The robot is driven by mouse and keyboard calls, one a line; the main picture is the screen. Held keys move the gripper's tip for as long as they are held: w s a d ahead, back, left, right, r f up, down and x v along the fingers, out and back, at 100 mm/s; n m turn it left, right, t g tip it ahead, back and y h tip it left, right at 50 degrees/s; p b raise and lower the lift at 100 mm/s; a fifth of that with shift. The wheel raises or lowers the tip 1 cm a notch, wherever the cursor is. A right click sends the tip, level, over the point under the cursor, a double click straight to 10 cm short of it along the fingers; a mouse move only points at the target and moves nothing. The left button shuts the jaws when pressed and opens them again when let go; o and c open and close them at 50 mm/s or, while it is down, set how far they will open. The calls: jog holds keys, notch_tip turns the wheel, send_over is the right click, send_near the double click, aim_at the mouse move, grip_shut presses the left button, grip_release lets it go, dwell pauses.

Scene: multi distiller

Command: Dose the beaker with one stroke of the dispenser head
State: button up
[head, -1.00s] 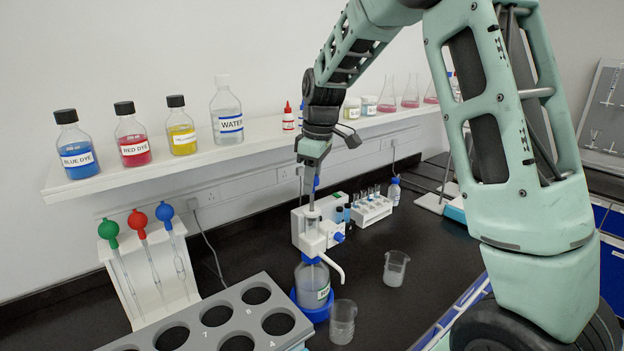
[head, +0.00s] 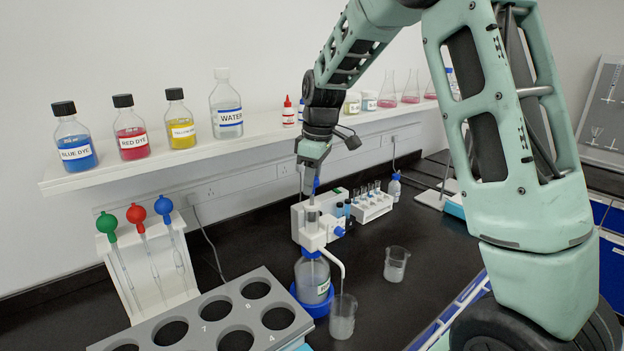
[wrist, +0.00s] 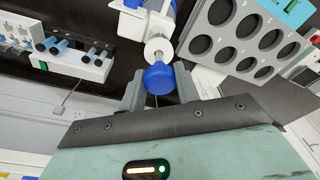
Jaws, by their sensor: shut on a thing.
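The dispenser bottle (head: 313,278) stands in a blue ring base (head: 311,306) with a white dispenser head (head: 313,236) on top. My gripper (head: 308,186) is above the head, pointing down. In the wrist view my gripper (wrist: 160,88) has one finger on each side of the head's blue knob (wrist: 158,78) and is shut on it. A curved white spout (head: 337,259) reaches right from the head, its tip above the glass beaker (head: 342,318). The beaker stands upright at the bottle's front right, with pale contents. My fingertips are hard to make out in the head view.
A second beaker (head: 396,264) stands to the right on the black bench. A grey holed rack (head: 212,309) is close at the left. A white tube rack (head: 372,206) and pipette stand (head: 150,266) are behind. A bottle shelf (head: 200,157) runs along the wall.

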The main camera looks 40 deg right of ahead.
jog(key=shift+f+b, duration=1.05)
jog(key=shift+f, duration=0.5)
jog(key=o, duration=1.1)
jog(key=shift+c, duration=0.2)
jog(key=shift+r, duration=0.1)
jog(key=shift+r, duration=0.1)
notch_tip(320, 180, up, 17)
jog(key=s+d+b, duration=0.1)
jog(key=b, duration=0.2)
jog(key=shift+s, duration=0.35)
jog(key=shift+d, duration=0.1)
